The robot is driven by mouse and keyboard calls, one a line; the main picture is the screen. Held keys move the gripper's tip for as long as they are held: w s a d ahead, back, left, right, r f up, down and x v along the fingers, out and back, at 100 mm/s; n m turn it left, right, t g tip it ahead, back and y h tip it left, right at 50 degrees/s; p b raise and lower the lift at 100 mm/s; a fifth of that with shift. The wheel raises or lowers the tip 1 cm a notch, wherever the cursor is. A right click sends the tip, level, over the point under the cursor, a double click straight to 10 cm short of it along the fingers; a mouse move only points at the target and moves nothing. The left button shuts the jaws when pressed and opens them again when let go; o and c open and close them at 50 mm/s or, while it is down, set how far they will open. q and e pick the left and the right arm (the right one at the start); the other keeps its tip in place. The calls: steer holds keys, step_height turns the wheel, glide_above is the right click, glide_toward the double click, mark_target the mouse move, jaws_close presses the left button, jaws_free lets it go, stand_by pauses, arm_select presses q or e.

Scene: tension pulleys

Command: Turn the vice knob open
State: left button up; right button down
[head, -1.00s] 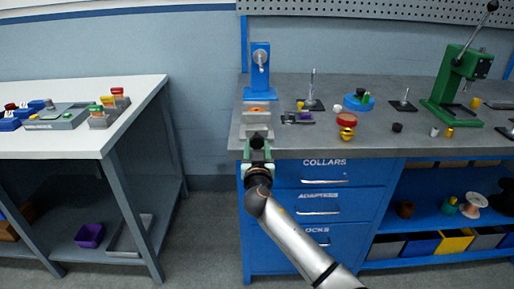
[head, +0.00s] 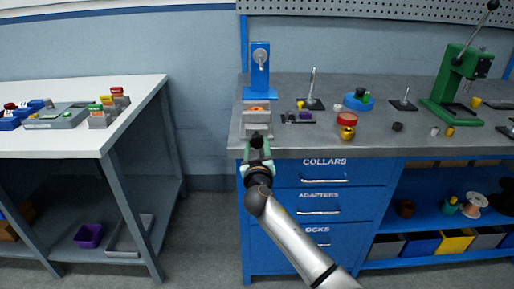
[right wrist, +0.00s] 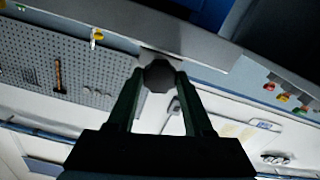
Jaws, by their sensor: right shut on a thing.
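The vice (head: 257,118) is a light grey block at the front edge of the workbench in the head view, with an orange piece on its top. Its dark knob (head: 257,142) faces me at the front. My right gripper (head: 257,146) reaches up to the knob from below and is shut on it. In the right wrist view the dark, many-sided knob (right wrist: 160,76) sits between the two fingertips of my right gripper (right wrist: 159,80). The vice is mostly hidden behind the knob there. My left gripper is not in view.
A blue stand (head: 260,72) with a grey handle is behind the vice. To the right are a purple part (head: 305,117), a red-topped gold part (head: 347,122) and a green press (head: 455,85). A white table (head: 60,145) stands at the left, with a floor gap between.

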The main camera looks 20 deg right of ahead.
steer(key=n, duration=0.2)
steer(key=shift+n, duration=0.4)
steer(key=n, duration=0.3)
steer(key=shift+n+p, duration=0.3)
steer(key=shift+n, duration=0.8)
steer(key=shift+n+p, duration=0.35)
steer(key=shift+n, duration=0.75)
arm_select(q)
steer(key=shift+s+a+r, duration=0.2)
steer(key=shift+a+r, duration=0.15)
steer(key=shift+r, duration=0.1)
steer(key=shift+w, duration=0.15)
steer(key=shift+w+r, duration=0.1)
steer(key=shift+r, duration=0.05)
arm_select(e)
steer(key=shift+c, duration=1.5)
jaws_free()
